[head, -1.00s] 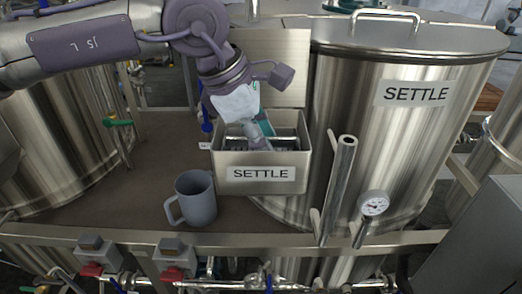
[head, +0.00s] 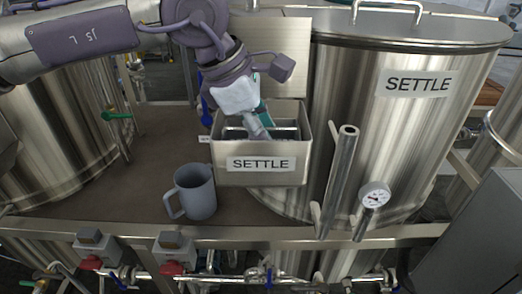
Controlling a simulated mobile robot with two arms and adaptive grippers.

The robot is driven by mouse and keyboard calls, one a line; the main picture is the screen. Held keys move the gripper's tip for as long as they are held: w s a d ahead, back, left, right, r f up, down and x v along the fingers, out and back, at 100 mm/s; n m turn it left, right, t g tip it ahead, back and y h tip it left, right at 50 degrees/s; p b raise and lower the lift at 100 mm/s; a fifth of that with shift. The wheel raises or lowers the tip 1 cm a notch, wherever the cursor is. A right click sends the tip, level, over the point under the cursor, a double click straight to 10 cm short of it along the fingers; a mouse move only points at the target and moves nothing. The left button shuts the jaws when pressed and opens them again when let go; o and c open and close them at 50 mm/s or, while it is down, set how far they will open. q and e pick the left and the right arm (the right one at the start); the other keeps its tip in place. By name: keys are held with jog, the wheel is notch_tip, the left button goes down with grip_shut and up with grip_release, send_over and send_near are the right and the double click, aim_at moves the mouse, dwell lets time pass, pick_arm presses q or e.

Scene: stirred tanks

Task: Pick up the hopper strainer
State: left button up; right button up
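A steel hopper box (head: 218,165) labelled SETTLE stands on the brown deck, left of the large SETTLE tank. Inside it, partly hidden by my gripper, are a pale bar and dark inner surfaces of what looks like the hopper strainer (head: 287,133). My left gripper (head: 260,133) points down into the box from above, with its fingers at or near the bar. A teal part shows beside the fingers. The fingertips are too small and covered to tell whether they are open or shut on the strainer. My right gripper is not in view.
A grey-blue mug (head: 197,193) stands on the deck in front and left of the box. The large steel tank (head: 385,140) is close on the right, with an upright pipe (head: 340,180) and a dial gauge (head: 374,198). The deck left of the box is clear.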

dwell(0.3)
pick_arm(q)
grip_shut()
dwell(0.3)
jog(key=shift+r+p, duration=0.45)
jog(key=shift+p, duration=0.25)
notch_tip(320, 180, up, 28)
jog(key=shift+f+b, duration=0.2)
jog(key=shift+b, duration=0.15)
